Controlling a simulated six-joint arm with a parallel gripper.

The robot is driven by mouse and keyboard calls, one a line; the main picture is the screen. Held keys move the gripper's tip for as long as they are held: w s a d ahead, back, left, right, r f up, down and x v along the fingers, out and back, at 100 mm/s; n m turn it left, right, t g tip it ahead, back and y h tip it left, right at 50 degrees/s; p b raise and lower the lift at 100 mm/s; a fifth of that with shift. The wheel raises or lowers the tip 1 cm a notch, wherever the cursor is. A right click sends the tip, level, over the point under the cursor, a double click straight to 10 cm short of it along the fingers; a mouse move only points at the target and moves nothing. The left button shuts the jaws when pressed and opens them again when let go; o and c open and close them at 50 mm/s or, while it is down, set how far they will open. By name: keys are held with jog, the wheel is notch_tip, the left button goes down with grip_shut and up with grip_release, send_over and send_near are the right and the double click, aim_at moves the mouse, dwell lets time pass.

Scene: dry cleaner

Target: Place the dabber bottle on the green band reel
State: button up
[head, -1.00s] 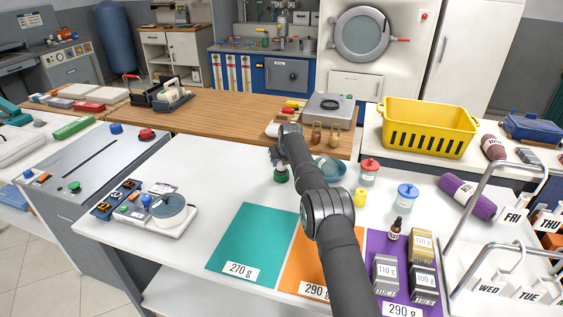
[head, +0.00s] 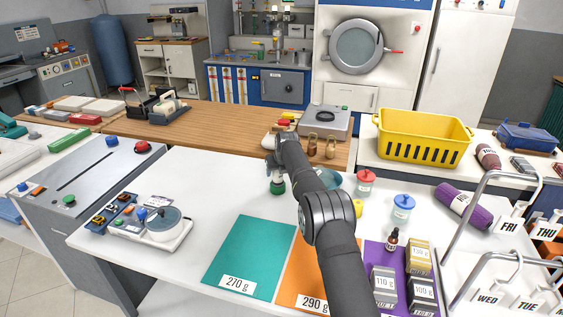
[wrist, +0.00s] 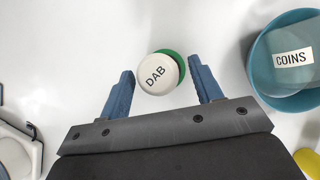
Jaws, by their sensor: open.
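The dabber bottle (wrist: 154,76) shows its round white top marked DAB in the wrist view, between my fingers with gaps on both sides. A green round part (wrist: 180,62) shows under its far right edge. I cannot tell whether this is the green band reel or the bottle's own body. In the head view the green part (head: 277,188) stands on the white table, below my gripper, with a pale part above it. My gripper (wrist: 160,68) is open, its two blue fingers either side of the white top. My arm hides part of the table.
A teal bowl labelled COINS (wrist: 259,78) stands close on the right. Red-lidded (head: 365,180) and blue-lidded (head: 402,208) jars stand farther right. Teal (head: 250,255) and orange (head: 300,283) mats lie in front. A scale-like device (head: 165,232) is at left; the table between is clear.

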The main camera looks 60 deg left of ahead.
jog(key=v, duration=1)
jog(key=shift+f, duration=0.1)
dwell(0.4)
jog(key=shift+x, duration=6)
